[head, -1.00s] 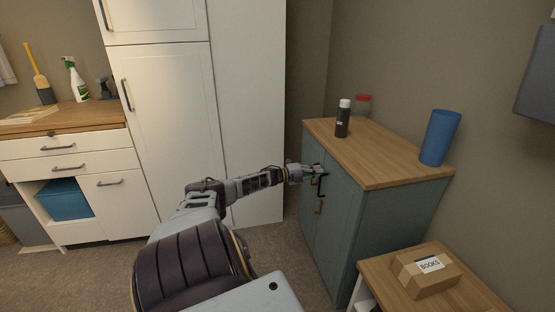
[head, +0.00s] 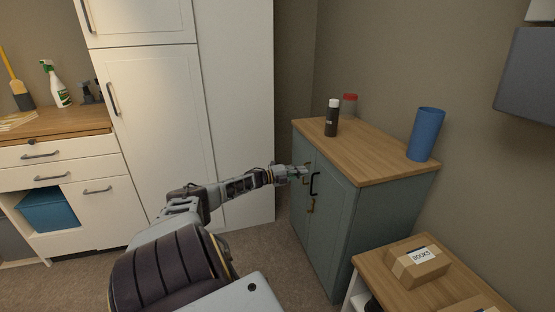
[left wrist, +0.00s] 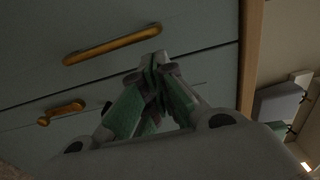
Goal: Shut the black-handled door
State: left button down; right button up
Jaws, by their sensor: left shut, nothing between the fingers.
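The black handle (head: 314,184) is upright on the right-hand door (head: 332,215) of a grey-green cabinet. That door looks flush or nearly flush with the front; I cannot tell whether a small gap remains. A brass fitting (head: 311,206) sits just below the handle. My left gripper (head: 303,172) is at the cabinet front, just left of the black handle, its fingers shut and empty. In the left wrist view the closed fingertips (left wrist: 154,62) are near the door fronts, with a brass bar handle (left wrist: 112,44) beside them. Contact is unclear. My right gripper is not in view.
The cabinet top (head: 370,150) carries a dark bottle (head: 332,120), a red-lidded jar (head: 349,105) and a blue cup (head: 425,134). A low table (head: 395,285) with a box (head: 418,264) stands in front at right. A tall white cupboard (head: 155,120) stands to the left.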

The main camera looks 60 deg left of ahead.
pick_arm(q)
jog(key=s+a+b, duration=0.3)
jog(key=s+a, duration=0.2)
jog(key=a, duration=0.3)
jog(key=shift+s+a, duration=0.25)
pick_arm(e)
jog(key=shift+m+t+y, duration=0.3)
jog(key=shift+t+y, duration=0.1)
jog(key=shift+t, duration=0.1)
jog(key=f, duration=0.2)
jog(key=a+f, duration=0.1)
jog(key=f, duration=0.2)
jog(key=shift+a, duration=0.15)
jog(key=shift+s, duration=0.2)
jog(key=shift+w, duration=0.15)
